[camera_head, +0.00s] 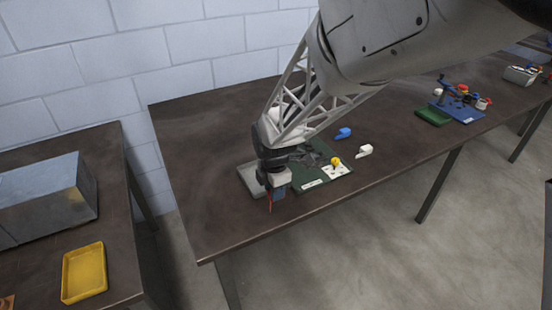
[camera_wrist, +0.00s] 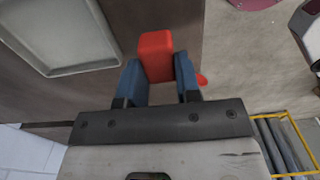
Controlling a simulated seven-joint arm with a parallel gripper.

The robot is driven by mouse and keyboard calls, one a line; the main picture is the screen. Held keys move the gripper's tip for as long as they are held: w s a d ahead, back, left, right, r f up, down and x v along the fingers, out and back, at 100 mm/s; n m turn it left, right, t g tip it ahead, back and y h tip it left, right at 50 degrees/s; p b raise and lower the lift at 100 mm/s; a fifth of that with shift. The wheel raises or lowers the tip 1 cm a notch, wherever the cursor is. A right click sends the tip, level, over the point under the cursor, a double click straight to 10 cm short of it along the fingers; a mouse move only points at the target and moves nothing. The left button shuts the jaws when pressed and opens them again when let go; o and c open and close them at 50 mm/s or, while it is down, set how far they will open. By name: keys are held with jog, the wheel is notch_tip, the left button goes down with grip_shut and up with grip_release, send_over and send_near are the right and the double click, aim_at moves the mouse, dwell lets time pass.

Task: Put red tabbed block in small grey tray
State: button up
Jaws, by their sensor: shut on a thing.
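My gripper (camera_wrist: 157,82) is shut on the red tabbed block (camera_wrist: 155,52), whose red body sits between the two blue fingers in the wrist view. A small red part shows just right of the right finger. In the head view my gripper (camera_head: 276,191) hangs near the table's front edge, with a thin red part of the block below it. The small grey tray (camera_head: 248,184) lies on the table just behind and left of my gripper, partly hidden by it. The tray's rim (camera_wrist: 108,66) also shows at upper left in the wrist view, apart from the block, and its visible floor is empty.
A dark green board (camera_head: 318,182) with a white plate and yellow knob lies right of my gripper. A yellow tray (camera_head: 84,272) is on the left table. The table's middle right is clear.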

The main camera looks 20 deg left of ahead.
jog(key=shift+w, duration=0.15)
jog(key=w+a, duration=0.3)
jog(key=w, duration=0.1)
jog(key=w+a+f, duration=0.1)
jog(key=w+a, duration=0.2)
jog(key=w, duration=0.1)
jog(key=w+a, duration=0.3)
jog(key=w, duration=0.2)
jog(key=shift+f, duration=0.25)
jog(key=shift+f, duration=1.75)
jog(key=shift+f, duration=0.1)
jog(key=o, duration=1)
